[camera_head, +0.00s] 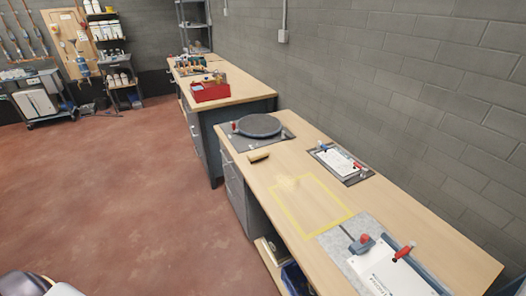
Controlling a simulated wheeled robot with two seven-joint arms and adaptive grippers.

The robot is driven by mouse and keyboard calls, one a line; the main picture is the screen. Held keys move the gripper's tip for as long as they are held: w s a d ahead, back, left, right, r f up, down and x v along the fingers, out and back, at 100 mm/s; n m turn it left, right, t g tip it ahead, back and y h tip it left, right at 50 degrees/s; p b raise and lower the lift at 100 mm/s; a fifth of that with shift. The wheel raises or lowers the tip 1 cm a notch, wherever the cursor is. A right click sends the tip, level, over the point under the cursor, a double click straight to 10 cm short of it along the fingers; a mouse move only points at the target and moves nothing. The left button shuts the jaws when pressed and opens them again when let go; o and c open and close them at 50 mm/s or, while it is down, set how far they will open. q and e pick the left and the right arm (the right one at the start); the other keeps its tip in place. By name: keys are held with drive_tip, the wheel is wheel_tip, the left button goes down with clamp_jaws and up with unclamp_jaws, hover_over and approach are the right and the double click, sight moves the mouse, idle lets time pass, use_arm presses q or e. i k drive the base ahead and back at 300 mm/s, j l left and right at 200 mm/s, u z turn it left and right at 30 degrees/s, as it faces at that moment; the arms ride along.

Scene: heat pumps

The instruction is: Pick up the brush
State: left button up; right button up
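A small tan block-like object (258,156), which looks like the brush, lies on the near wooden workbench (275,180). It is close to the bench's left edge, just in front of a dark round plate (259,126). It is too small in the picture to make out bristles clearly. Neither of my grippers shows in the head view. Only a dark and pale rounded part, probably mine, shows at the bottom left corner.
A yellow taped outline (312,205) marks the bench top. A clipboard (340,163) lies near the wall. A red toolbox (210,91) stands on the farther bench. The red floor (120,190) at left is clear.

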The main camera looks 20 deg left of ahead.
sight(254, 157)
drive_tip(key=i+j+z, duration=0.15)
drive_tip(key=i+j, duration=0.15)
drive_tip(key=i+j+z, duration=0.15)
drive_tip(key=j, duration=0.35)
drive_tip(key=i+j+z, duration=0.15)
drive_tip(key=i+j, duration=0.2)
drive_tip(key=j, duration=0.1)
